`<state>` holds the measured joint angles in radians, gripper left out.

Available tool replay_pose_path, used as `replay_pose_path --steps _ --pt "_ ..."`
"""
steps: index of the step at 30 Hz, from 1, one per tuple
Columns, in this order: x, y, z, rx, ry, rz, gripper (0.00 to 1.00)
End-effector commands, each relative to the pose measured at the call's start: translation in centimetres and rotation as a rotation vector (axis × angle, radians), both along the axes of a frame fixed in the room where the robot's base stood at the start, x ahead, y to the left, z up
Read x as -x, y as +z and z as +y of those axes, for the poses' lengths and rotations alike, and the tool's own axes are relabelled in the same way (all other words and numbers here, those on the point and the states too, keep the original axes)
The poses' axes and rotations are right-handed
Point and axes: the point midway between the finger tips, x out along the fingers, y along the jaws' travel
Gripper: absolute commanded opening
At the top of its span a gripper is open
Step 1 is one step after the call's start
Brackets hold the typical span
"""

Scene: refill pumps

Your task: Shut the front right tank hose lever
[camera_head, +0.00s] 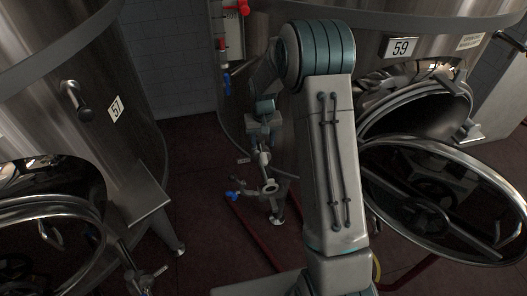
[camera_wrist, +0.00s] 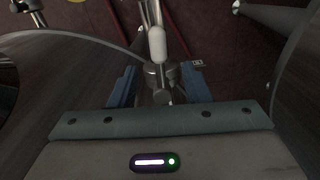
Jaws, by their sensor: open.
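My gripper (camera_head: 262,135) is in front of the tank marked 59, over its metal pipe fitting (camera_head: 268,186) low at the tank's front. A small blue lever (camera_head: 234,195) sticks out to the left of that fitting, below my gripper. In the wrist view my gripper (camera_wrist: 160,88) has its two blue fingers apart, with a round metal fitting (camera_wrist: 160,72) showing between them. A pale rounded handle (camera_wrist: 157,43) stands just beyond it. I cannot tell whether the fingers touch the fitting, or which of these parts is the named hose lever.
The tank marked 59 (camera_head: 400,47) has its round hatch door (camera_head: 440,195) swung open at right. The tank marked 57 (camera_head: 115,108) stands at left. A red hose (camera_head: 252,238) lies on the dark floor. Free floor (camera_head: 195,185) lies between the tanks.

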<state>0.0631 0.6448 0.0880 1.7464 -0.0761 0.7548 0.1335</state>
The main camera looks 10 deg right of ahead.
Motion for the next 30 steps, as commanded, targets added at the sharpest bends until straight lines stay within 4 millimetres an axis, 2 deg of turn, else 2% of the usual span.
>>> replay_pose_path --steps 3,9,15,24,29,30 --pt "0.1 -2.5 -0.2 0.001 -0.002 0.005 0.43" --pt "0.0 -5.5 -0.3 0.001 -0.004 0.002 0.43" --pt "0.0 -6.8 -0.3 0.001 -0.005 -0.001 0.43" --pt "0.0 -6.9 -0.3 0.001 -0.005 -0.002 0.43" --pt "0.0 -6.9 -0.3 0.001 -0.005 -0.002 0.0" --pt "0.0 -6.9 -0.3 0.001 -0.004 -0.002 0.0"
